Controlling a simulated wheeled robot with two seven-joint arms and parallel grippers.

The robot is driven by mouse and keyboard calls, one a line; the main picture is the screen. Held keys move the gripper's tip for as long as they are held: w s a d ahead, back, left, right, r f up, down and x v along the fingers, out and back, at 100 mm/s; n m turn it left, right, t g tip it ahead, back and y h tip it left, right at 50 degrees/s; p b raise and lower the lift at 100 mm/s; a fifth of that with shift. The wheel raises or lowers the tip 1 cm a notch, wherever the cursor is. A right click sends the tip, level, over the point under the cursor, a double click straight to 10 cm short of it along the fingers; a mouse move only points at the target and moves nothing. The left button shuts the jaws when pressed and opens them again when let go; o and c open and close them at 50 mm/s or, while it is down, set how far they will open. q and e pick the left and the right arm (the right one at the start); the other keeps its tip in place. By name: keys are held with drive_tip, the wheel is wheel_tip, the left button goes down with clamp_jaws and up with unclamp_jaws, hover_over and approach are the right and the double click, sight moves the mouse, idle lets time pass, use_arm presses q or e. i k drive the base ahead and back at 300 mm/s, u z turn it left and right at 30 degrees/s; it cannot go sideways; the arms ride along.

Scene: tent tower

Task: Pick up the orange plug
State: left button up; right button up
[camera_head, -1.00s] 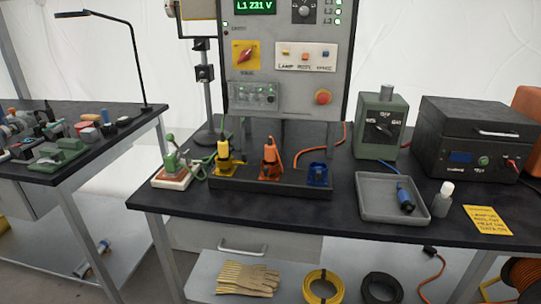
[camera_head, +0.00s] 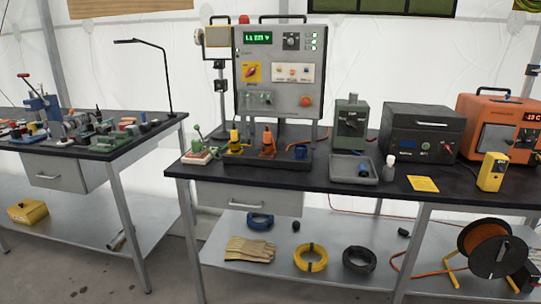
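The orange plug (camera_head: 267,140) stands upright in the middle of the black socket strip (camera_head: 240,159) on the workbench, below the grey control panel (camera_head: 279,71). A yellow plug (camera_head: 234,138) stands to its left and a blue socket (camera_head: 300,151) is to its right. Neither of my grippers shows in the head view.
A green box (camera_head: 349,124), black case (camera_head: 421,132) and orange unit (camera_head: 499,130) stand behind. A second bench (camera_head: 95,150) is at left, with a floor gap between.

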sight(266, 134)
drive_tip(key=u, duration=1.05)
drive_tip(key=i, duration=1.3)
drive_tip(key=z, duration=0.05)
